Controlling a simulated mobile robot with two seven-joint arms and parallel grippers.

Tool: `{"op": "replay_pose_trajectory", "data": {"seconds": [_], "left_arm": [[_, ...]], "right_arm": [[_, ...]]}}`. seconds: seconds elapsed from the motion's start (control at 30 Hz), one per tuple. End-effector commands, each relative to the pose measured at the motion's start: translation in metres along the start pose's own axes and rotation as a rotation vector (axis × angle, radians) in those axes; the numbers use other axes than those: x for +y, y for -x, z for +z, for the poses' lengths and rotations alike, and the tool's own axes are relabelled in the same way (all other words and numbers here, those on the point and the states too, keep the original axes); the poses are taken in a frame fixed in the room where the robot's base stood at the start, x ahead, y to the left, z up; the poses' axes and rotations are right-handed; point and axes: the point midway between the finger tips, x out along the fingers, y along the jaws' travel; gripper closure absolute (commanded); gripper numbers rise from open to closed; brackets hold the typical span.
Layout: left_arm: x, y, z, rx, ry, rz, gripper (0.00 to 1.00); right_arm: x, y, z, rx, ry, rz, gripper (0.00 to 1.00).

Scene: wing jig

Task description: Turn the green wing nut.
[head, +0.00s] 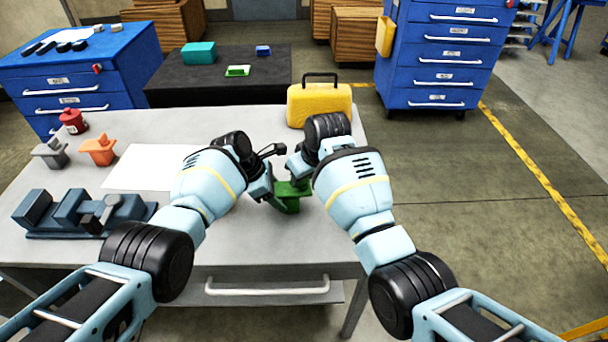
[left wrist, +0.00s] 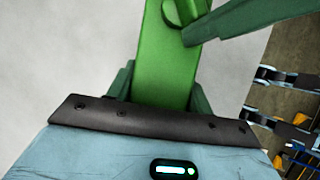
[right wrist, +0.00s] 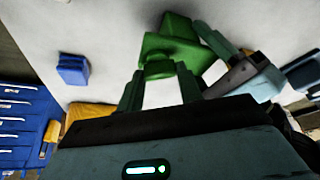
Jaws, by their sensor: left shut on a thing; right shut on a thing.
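The green base (head: 290,203) stands near the right front of the grey table, with the green wing nut (right wrist: 158,66) on it. My left gripper (head: 270,188) comes from the left and is shut on the green base, whose green body (left wrist: 172,70) fills the gap between its fingers in the left wrist view. My right gripper (head: 294,178) comes from the far right and is shut on the green wing nut, which shows between its fingertips in the right wrist view. The fingers of both grippers are close together. The wing nut is largely hidden in the head view.
Grey (head: 50,153), orange (head: 98,150) and red (head: 72,121) pieces stand at the table's left, behind a blue-grey vise (head: 75,212). A white sheet (head: 150,167) lies mid-table. A yellow case (head: 319,105) stands at the back right. A blue block (right wrist: 72,68) is near my right gripper.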

Motion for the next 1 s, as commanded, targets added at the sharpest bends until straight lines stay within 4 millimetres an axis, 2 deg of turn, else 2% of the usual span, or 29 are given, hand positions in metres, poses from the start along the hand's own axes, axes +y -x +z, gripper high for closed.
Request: {"op": "replay_pose_trajectory", "data": {"seconds": [0.33, 0.37, 0.5, 0.83, 1.0], "left_arm": [[0.000, 0.001, 0.003, -0.005, -0.003, 0.001, 0.86], [0.000, 0.001, 0.003, -0.005, -0.003, 0.001, 0.86], [0.001, 0.001, 0.002, -0.004, -0.003, 0.001, 0.86], [0.001, 0.001, 0.001, -0.003, -0.001, 0.002, 0.86], [0.001, 0.001, 0.001, -0.002, -0.001, 0.002, 0.86]], "right_arm": [[0.001, 0.000, 0.000, 0.000, -0.003, 0.002, 0.87], [0.001, 0.000, 0.000, 0.000, -0.003, 0.002, 0.61], [0.000, 0.000, 0.000, 0.000, -0.002, 0.001, 0.43], [0.000, 0.002, 0.000, 0.001, -0.002, 0.001, 0.42], [0.001, 0.014, -0.001, 0.003, -0.002, 0.002, 0.42]]}}
